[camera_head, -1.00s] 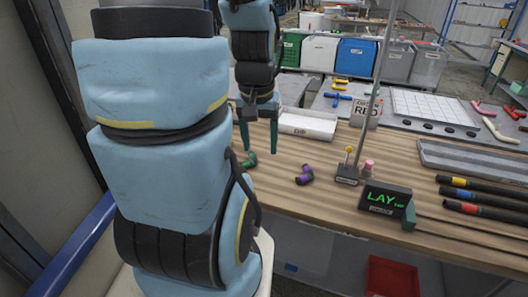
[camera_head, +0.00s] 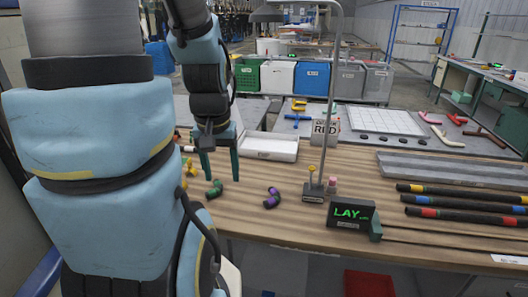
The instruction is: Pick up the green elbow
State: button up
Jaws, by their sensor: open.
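The green elbow (camera_head: 214,189) lies on the wooden table, just below the fingertips of my gripper in the picture. My gripper (camera_head: 221,177) points down with its two green fingers apart and nothing between them. The elbow appears close to the left fingertip. I cannot tell how high the fingertips are above the table. A purple elbow (camera_head: 272,198) lies to the right of the green one.
Yellow pieces (camera_head: 189,168) lie left of my gripper, partly hidden by my arm. A white tray (camera_head: 269,147) stands behind. A thin metal post (camera_head: 331,90) and a black "LAY" display (camera_head: 351,213) stand to the right. Striped hoses (camera_head: 465,200) lie farther right.

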aim_at(219, 189)
jog(key=i+j+u, duration=0.15)
jog(key=u, duration=0.3)
jog(key=i+j+u, duration=0.2)
jog(key=u, duration=0.3)
